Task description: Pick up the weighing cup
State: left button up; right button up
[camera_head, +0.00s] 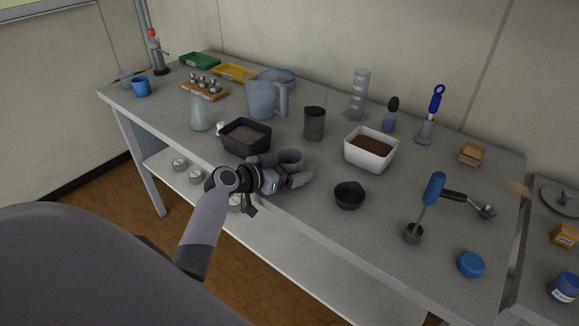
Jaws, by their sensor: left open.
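A small grey cup (291,157), which I take to be the weighing cup, stands on the table near the front edge. My left gripper (299,170) reaches in from the left, low over the table edge. It is open, with its fingers at the near and left sides of the cup. The cup's lower part is partly hidden by the gripper, and I cannot tell whether the fingers touch it. My right gripper is not in view.
A black tray of soil (246,138) stands close left of the cup. A black bowl (349,195) sits to the right, and a white box of soil (370,149) stands behind it. The table front between bowl and scoop (413,233) is clear.

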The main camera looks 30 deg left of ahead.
pick_arm(q)
jog(key=c, duration=0.9)
jog(key=shift+r, duration=0.1)
